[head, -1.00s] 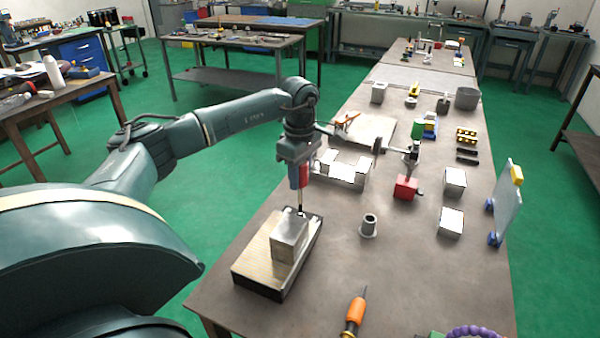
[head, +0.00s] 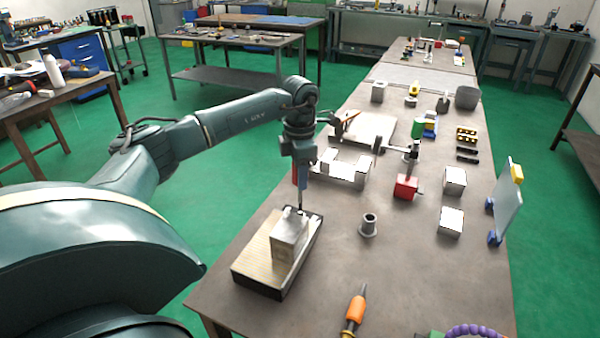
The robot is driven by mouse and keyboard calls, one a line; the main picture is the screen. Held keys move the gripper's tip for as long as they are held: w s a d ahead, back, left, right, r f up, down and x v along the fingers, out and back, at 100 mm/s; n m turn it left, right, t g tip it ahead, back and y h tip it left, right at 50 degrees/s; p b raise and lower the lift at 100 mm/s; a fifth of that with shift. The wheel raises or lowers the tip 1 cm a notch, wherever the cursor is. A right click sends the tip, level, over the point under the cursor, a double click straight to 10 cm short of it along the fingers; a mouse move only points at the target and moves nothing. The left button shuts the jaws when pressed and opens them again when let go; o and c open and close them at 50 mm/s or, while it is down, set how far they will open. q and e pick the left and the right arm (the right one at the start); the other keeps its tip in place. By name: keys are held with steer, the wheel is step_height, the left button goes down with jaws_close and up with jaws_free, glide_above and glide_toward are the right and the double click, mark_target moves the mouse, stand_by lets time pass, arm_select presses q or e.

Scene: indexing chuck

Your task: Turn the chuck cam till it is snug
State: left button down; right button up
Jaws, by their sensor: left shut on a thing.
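The chuck appears to be the silver block (head: 288,240) on a tan, dark-sided base (head: 252,268) near the table's left edge. My left gripper (head: 300,182) points straight down above the block's far end. It is shut on a thin dark tool (head: 300,200), whose lower end reaches the top of the block's far end. A red part shows on the left side of the gripper. The cam itself is too small to make out, and I cannot tell how far it is turned. My right gripper is out of view.
A grey flanged bush (head: 369,226) stands right of the base. A pale fixture (head: 342,172) and a red block (head: 405,187) with a stand lie behind. An orange-handled tool (head: 355,311) lies in front. The table between the bush and the orange handle is clear.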

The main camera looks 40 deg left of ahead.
arm_select(q)
steer(key=n, duration=0.5)
steer(key=shift+n, duration=0.3)
steer(key=n, duration=0.5)
steer(key=shift+f+b, duration=0.45)
steer(key=shift+f, duration=0.45)
stand_by(0.5)
steer(key=c, duration=1.6)
jaws_free()
steer(key=shift+r, duration=0.1)
jaws_close()
